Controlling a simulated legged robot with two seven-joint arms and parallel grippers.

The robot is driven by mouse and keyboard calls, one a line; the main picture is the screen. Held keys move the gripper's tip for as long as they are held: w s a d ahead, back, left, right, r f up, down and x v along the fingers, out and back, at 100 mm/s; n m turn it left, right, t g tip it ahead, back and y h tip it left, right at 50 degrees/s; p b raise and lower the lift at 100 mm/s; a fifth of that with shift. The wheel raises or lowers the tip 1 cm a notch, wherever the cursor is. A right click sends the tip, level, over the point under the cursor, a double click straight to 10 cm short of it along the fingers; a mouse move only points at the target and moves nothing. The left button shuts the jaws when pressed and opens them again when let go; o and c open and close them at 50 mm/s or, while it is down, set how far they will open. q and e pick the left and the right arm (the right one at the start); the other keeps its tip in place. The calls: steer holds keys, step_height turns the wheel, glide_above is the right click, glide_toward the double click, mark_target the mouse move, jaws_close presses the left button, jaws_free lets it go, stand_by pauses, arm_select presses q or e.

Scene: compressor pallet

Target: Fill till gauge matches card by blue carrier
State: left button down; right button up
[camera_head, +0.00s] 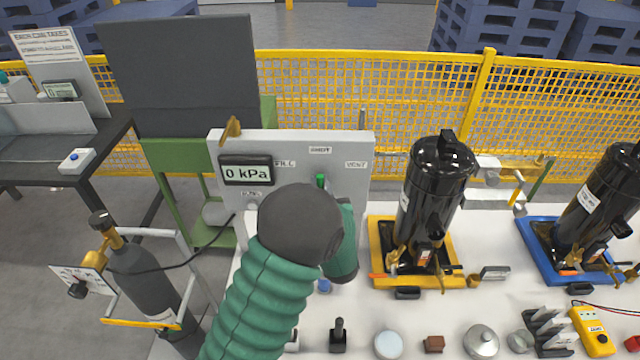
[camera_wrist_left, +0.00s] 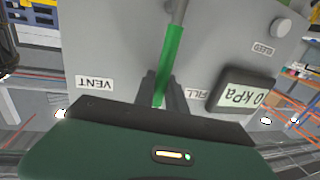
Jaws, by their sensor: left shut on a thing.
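A grey panel (camera_head: 345,200) carries a digital gauge (camera_head: 246,171) that reads 0 kPa. A green valve handle (camera_head: 320,180) on the panel points up, between the FILL label (camera_head: 285,163) and the VENT label (camera_head: 356,164). In the left wrist view the panel is upside down, and my left gripper (camera_wrist_left: 161,92) is shut on the green handle (camera_wrist_left: 173,55). In the head view my forearm hides most of that gripper. The blue carrier (camera_head: 533,240) stands at the right with a black compressor (camera_head: 600,195) on it. I cannot read any card beside it. My right gripper is not in view.
A yellow carrier (camera_head: 376,240) with a black compressor (camera_head: 436,190) stands right of the panel. Several small parts and a yellow meter (camera_head: 592,330) line the front. A grey cylinder (camera_head: 145,280) stands at the left.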

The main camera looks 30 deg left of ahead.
arm_select(q)
steer(key=a+n+b, duration=0.1)
steer(key=s+a+n+b, duration=0.1)
steer(key=b, duration=0.1)
steer(key=shift+s+f+n, duration=0.1)
steer(key=shift+f+n, duration=0.2)
steer(key=shift+s+a+f+n+g+h+b, duration=0.1)
steer(key=shift+s+a+f+n+h+b, duration=0.4)
steer(key=shift+n+b, duration=0.75)
steer(key=shift+s+a+f+n+g+h+b, duration=0.15)
steer(key=shift+s+a+f+n+b, duration=0.3)
steer(key=shift+a+n+b, duration=0.9)
steer(key=shift+s+a+f+n+g+h+b, duration=0.1)
steer(key=shift+s+a+f+n+h+b, duration=0.4)
steer(key=shift+b, duration=1.3)
steer(key=shift+w+d, duration=0.1)
steer(key=shift+d, duration=0.05)
steer(key=c, duration=1.4)
jaws_free()
steer(key=shift+o, duration=0.2)
steer(key=shift+f, duration=0.15)
